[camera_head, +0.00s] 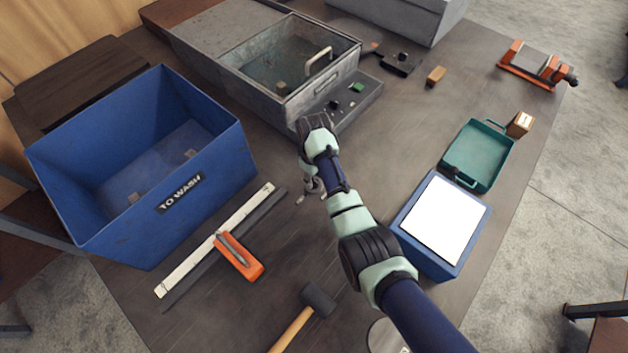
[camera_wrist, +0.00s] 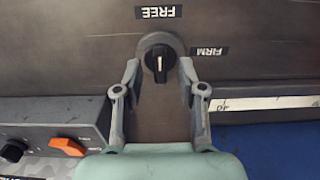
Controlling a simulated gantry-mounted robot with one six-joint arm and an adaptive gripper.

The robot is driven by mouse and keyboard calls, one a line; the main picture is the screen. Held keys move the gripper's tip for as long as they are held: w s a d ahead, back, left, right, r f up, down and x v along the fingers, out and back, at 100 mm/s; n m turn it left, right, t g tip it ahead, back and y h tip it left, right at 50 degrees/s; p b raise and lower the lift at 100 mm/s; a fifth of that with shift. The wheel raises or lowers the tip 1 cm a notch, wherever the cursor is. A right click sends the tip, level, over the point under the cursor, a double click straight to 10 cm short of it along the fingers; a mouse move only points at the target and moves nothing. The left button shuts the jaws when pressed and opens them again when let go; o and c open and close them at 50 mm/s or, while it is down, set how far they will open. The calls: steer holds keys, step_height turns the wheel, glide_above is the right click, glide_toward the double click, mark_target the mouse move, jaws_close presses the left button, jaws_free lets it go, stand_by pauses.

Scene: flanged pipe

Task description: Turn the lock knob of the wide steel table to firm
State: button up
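The black lock knob (camera_wrist: 160,58) shows in the wrist view on a dark surface, with a white pointer mark that points down in the picture. The FREE label (camera_wrist: 158,12) is above it and the FIRM label (camera_wrist: 209,51) is to its right; both read upside down. My gripper (camera_wrist: 159,66) is open, with one finger on each side of the knob and gaps visible between. In the head view my gripper (camera_head: 312,186) is low over the middle of the table (camera_head: 400,125); the knob cannot be made out there.
A blue TO WASH bin (camera_head: 215,160) and a long ruler (camera_head: 215,240) lie to the left. A steel tank (camera_head: 290,105) with a control panel (camera_head: 355,105) stands behind. A blue box with a white top (camera_head: 430,262) and a green case (camera_head: 478,155) are at the right. A mallet (camera_head: 318,298) lies in front.

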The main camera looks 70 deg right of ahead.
steer(key=shift+f, duration=0.45)
jaws_close()
